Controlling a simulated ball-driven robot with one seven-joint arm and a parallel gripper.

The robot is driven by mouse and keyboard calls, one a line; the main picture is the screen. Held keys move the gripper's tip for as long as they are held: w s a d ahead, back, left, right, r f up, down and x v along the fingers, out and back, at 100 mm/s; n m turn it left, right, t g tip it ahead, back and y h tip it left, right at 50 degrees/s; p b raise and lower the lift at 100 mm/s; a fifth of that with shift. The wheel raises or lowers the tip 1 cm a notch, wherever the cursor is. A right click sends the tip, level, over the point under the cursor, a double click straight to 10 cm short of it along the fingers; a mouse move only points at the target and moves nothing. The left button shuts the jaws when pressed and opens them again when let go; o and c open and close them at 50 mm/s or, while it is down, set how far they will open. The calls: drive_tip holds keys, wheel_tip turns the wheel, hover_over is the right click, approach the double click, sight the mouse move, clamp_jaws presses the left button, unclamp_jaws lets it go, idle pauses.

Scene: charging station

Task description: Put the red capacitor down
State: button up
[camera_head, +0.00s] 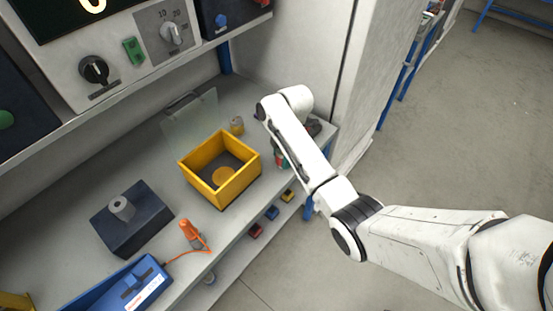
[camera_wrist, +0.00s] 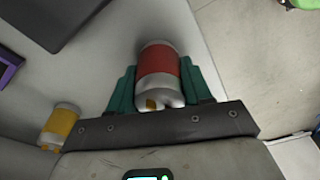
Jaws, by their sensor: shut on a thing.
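The red capacitor (camera_wrist: 159,64), a cylinder with a red band and pale metal ends, is between the two teal fingers of my gripper (camera_wrist: 158,88) in the wrist view. The fingers are shut on its sides. Grey surface shows around it; I cannot tell whether it touches that surface. In the head view my arm hides most of the gripper and the capacitor; a bit of red and green (camera_head: 281,159) shows beside the arm near the bench's right end.
A yellow capacitor (camera_head: 237,125) stands on the bench, also in the wrist view (camera_wrist: 61,124). The open yellow bin (camera_head: 243,185) is left of my gripper, with a clear panel (camera_head: 190,122) behind it. A dark block (camera_head: 133,226) and orange tool (camera_head: 190,235) are further left.

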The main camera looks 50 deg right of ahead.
drive_tip(key=shift+r, duration=0.1)
drive_tip(key=shift+a, duration=0.1)
drive_tip(key=o, duration=1.2)
drive_tip(key=r, duration=0.3)
drive_tip(key=d+r, duration=0.1)
drive_tip(key=r, duration=0.3)
drive_tip(key=r+p, duration=0.1)
drive_tip(key=r, duration=0.2)
drive_tip(key=shift+s+d+r, duration=0.25)
drive_tip(key=shift+s+r, duration=0.05)
drive_tip(key=shift+d+r+p, duration=0.1)
drive_tip(key=shift+r+p, duration=0.55)
drive_tip(key=shift+p, duration=0.1)
